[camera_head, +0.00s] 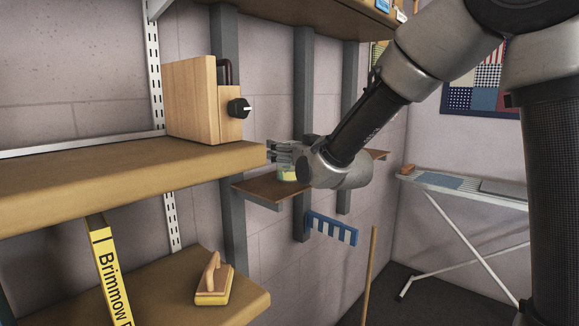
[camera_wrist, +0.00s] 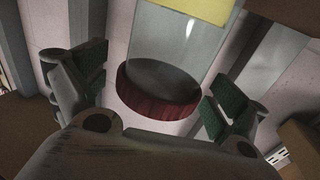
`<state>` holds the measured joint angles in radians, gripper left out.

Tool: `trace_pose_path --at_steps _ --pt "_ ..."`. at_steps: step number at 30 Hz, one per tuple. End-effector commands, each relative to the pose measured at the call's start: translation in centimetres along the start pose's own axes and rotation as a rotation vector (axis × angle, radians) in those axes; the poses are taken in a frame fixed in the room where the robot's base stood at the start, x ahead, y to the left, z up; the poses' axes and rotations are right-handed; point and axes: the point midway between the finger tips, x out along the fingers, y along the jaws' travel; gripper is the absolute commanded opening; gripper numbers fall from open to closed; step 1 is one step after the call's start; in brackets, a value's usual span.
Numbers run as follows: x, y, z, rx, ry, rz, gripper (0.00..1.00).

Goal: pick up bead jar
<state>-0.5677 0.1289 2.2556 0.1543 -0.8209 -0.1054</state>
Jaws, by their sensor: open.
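In the wrist view, a clear jar (camera_wrist: 172,45), which looks like the bead jar, has a dark round end with a ribbed dark-red band and a yellow part at the top edge. My gripper (camera_wrist: 152,88) is open, one finger on each side of the jar's red-banded end. I cannot tell whether either finger touches it. In the head view, my gripper (camera_head: 279,152) is over a small wooden shelf on the wall. A pale yellow-green piece, probably the jar (camera_head: 287,175), shows just below the fingers; my wrist hides the rest.
The small shelf (camera_head: 258,190) sits between grey uprights. A nearer shelf (camera_head: 120,170) holds a wooden box (camera_head: 190,100) with a black knob. A lower shelf holds a wooden-handled block (camera_head: 214,282). A blue rack (camera_head: 331,229) hangs below; an ironing board (camera_head: 465,190) stands right.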

Motion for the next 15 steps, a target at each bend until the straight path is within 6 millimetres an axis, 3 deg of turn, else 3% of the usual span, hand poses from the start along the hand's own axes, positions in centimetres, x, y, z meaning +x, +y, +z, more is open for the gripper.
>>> trace_pose_path --at_steps 9,15 --pt "0.66 0.03 0.00 0.001 -0.001 0.000 0.95" --pt "0.64 0.03 0.01 0.001 -0.001 0.000 0.59"
